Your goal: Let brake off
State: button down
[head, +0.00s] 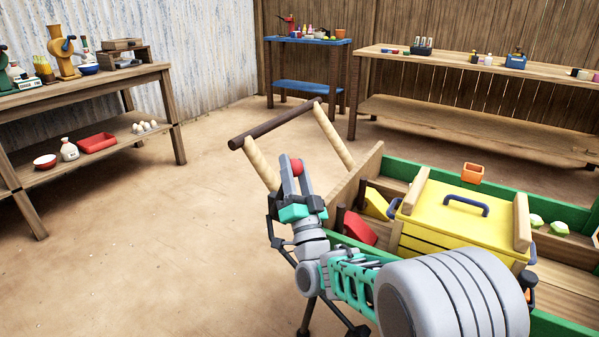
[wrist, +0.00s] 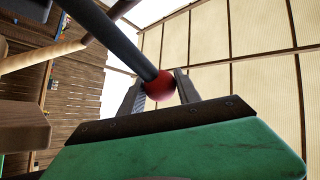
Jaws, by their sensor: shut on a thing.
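The brake lever shows in the wrist view as a dark rod with a red ball knob (wrist: 160,86) at its end. The red knob (head: 297,165) also shows in the head view, between the fingertips of my gripper (head: 291,172). My gripper (wrist: 160,88) is shut on the knob, one finger on each side. The cart (head: 370,172) has a wooden end board, green side rails and a push handle (head: 275,122) with a dark crossbar on two pale posts. The lever's lower part is hidden behind my arm in the head view.
A wooden shelf table (head: 100,90) stands left, a blue table (head: 305,42) and a long wooden bench (head: 450,110) at the back. The floor left of the cart is clear.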

jog(key=shift+f, duration=0.15)
jog(key=c, duration=0.9)
grip_release()
jog(key=shift+s+d, duration=0.1)
jog(key=b+v, duration=0.3)
jog(key=v, duration=0.4)
jog(key=shift+s+f, duration=0.1)
jog(key=shift+s, duration=0.1)
jog(key=shift+s+f, duration=0.15)
